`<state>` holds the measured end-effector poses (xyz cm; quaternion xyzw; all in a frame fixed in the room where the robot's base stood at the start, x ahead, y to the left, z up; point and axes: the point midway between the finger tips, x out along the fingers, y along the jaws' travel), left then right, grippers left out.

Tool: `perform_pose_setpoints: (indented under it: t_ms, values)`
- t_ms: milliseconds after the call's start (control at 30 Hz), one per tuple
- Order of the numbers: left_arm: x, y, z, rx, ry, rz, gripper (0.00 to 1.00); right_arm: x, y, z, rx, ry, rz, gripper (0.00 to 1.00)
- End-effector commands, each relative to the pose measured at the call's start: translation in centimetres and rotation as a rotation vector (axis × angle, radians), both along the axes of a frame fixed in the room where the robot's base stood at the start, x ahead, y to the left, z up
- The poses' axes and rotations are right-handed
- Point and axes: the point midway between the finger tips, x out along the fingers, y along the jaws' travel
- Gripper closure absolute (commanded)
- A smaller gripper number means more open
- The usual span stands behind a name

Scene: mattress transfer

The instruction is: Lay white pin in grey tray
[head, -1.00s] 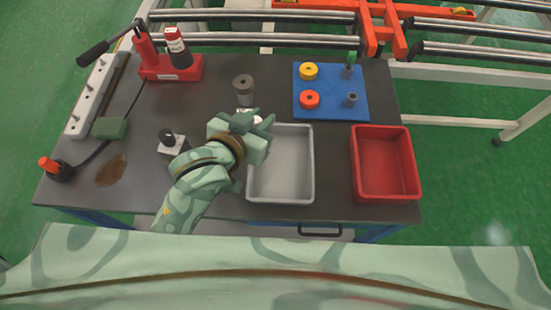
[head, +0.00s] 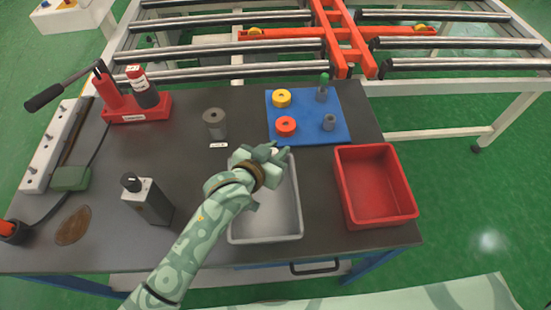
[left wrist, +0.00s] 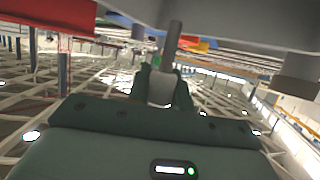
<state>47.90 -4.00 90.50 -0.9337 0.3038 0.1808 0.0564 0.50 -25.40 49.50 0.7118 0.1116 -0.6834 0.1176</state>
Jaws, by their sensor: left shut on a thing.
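The grey tray (head: 286,208) stands empty, as far as I can see, near the front middle of the dark table. My left gripper (head: 277,153) is over the tray's far end, and my left arm covers much of its left side. The gripper is shut on the white pin (head: 273,151), which shows only as a small pale bit in the head view. In the left wrist view the white pin (left wrist: 160,90) sits between the two fingers. I cannot tell its height above the tray. My right gripper is not in view.
A red bin (head: 376,212) stands right of the tray. Behind is a blue board (head: 305,130) with yellow and red rings and pegs. A grey cylinder (head: 214,124) and a dark box with a white top (head: 148,198) stand to the left. A red jack (head: 135,108) is at the back left.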

Motion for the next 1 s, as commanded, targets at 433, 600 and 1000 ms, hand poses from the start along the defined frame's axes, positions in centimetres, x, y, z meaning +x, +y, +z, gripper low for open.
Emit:
perform_pose_setpoints:
  t_ms: [433,600,1000]
  values:
    - [0.8,-0.1,-3.9,0.0,0.0,0.0,1.0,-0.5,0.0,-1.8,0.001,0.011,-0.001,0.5]
    - [0.8,-0.1,-4.0,0.0,0.0,0.0,1.0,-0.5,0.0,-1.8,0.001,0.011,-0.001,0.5]
    - [0.8,0.0,-4.2,0.001,0.001,0.0,0.56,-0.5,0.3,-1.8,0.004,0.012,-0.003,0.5]
